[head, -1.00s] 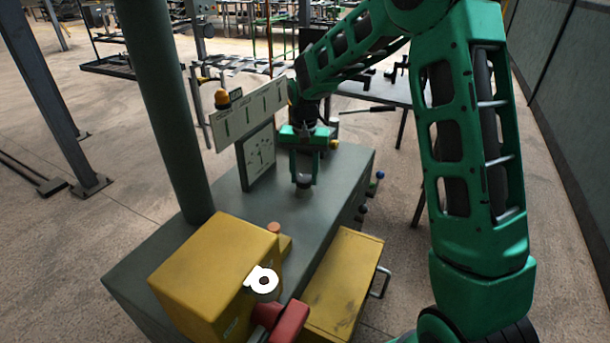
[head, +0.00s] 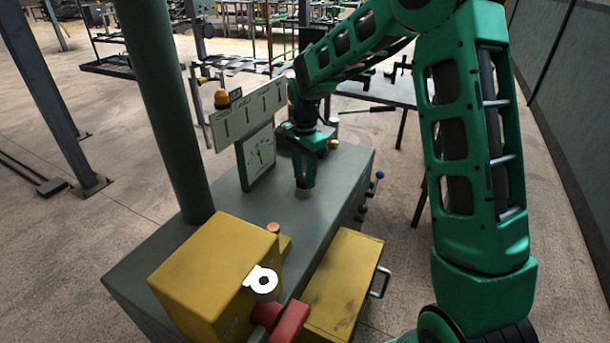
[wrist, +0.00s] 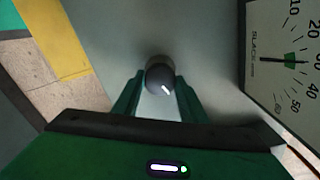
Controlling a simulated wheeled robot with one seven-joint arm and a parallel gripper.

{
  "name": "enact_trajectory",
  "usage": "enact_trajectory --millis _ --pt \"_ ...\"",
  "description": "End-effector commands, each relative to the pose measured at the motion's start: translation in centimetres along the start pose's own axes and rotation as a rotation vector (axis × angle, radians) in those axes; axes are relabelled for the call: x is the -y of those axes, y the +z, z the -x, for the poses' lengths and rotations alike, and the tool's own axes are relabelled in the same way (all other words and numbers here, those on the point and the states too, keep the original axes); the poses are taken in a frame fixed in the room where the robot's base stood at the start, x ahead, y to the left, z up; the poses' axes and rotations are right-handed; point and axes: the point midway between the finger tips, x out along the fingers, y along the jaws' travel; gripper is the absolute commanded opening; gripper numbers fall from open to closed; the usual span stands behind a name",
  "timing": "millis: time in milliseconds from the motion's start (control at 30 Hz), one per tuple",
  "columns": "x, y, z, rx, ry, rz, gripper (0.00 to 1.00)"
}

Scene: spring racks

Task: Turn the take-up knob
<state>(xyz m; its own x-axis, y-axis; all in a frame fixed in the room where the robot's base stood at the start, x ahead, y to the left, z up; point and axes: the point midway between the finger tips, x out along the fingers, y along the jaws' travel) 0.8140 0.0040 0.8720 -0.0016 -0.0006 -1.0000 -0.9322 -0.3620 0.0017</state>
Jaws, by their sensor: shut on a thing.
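The take-up knob (wrist: 159,76) is a dark round knob with a white pointer mark, on the grey machine top. In the wrist view it sits between the fingertips of my gripper (wrist: 160,84), which is shut on it. The white mark points to the lower right. In the head view my gripper (head: 304,187) reaches down to the machine top, and the knob is mostly hidden there. A dial gauge (wrist: 287,60) with a dark needle and numbers stands right of the knob in the wrist view. The dial also shows in the head view (head: 260,152).
A pale panel with several slots (head: 250,116) and an orange lamp (head: 222,98) stand close behind my gripper. A yellow housing (head: 212,275), a red block (head: 290,322) and a green post (head: 165,110) are nearer. Levers (head: 377,178) stick out on the right side.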

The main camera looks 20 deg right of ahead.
Motion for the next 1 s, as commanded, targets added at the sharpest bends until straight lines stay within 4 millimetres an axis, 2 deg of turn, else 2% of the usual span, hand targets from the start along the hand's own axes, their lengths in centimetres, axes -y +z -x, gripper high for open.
enact_trajectory --millis 33,600,633,700,1000 --pt "0.43 0.05 0.21 -0.001 -0.012 -0.008 0.16" --pt "0.47 0.11 0.22 -0.001 -0.013 -0.033 0.16" --pt "0.46 0.10 0.22 -0.001 -0.013 -0.033 0.45" --pt "0.38 0.09 0.19 -0.001 -0.010 -0.033 0.57" --pt "0.16 0.03 0.20 0.000 -0.005 -0.035 0.57"
